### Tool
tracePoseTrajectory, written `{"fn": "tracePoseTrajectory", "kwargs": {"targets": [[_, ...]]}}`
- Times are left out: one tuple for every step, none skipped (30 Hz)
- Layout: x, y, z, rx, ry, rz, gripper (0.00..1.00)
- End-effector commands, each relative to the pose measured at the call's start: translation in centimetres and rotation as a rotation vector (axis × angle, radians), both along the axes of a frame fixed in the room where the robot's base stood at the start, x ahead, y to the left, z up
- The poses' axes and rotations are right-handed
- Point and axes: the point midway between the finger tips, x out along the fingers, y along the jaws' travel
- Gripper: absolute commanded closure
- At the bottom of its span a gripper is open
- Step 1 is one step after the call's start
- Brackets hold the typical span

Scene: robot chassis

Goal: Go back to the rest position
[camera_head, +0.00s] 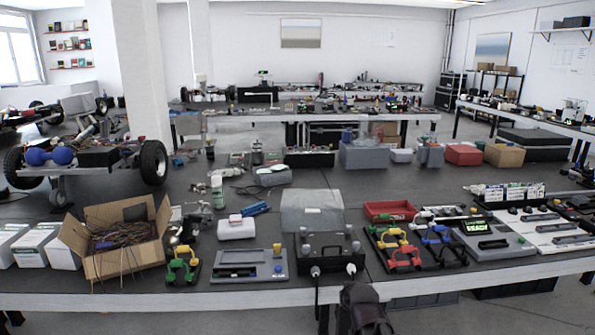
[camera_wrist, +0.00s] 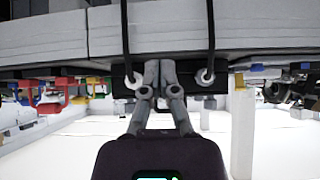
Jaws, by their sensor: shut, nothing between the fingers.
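My gripper (camera_wrist: 160,68) shows in the middle of the wrist view, with its two grey fingers together and nothing between them. The wrist picture looks upside down. The fingertips point towards the front edge of the workbench (camera_wrist: 50,40), between two dark cables that cross that edge. In the head view, a dark rounded part at the bottom centre, in front of the workbench (camera_head: 240,300), looks like my arm's end. My fingers cannot be made out clearly there.
A black device (camera_head: 330,250) with two light-tipped knobs stands near the bench edge. A cardboard box (camera_head: 125,262) of wires, a grey panel (camera_head: 250,265), red, yellow and green handles (camera_head: 400,250) and a lit display unit (camera_head: 490,240) crowd the bench. Open floor shows below the edge.

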Motion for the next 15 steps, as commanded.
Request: {"fn": "tracePoseTrajectory", "kwargs": {"targets": [[-1.0, -0.2, -0.8, -0.003, 0.058, -0.003, 1.0], [-1.6, -0.4, -1.2, -0.004, 0.094, -0.004, 1.0], [-2.5, -0.5, -1.8, -0.007, 0.143, -0.007, 1.0], [-3.1, -0.7, -2.2, -0.009, 0.18, -0.008, 1.0], [-3.8, -0.8, -2.6, -0.011, 0.216, -0.01, 1.0], [-4.7, -0.9, -3.1, -0.014, 0.265, -0.013, 1.0], [-5.3, -1.1, -3.4, -0.015, 0.302, -0.016, 1.0], [-6.1, -1.2, -3.8, -0.017, 0.339, -0.019, 1.0], [-7.0, -1.4, -4.2, -0.019, 0.386, -0.023, 1.0], [-7.7, -1.5, -4.4, -0.021, 0.421, -0.026, 1.0], [-8.3, -1.6, -4.6, -0.022, 0.455, -0.028, 1.0], [-9.1, -1.7, -4.9, -0.024, 0.495, -0.031, 1.0], [-9.7, -1.8, -5.0, -0.026, 0.522, -0.033, 1.0], [-10.2, -1.9, -5.2, -0.027, 0.548, -0.035, 1.0], [-10.9, -2.0, -5.3, -0.028, 0.58, -0.038, 1.0]]}}
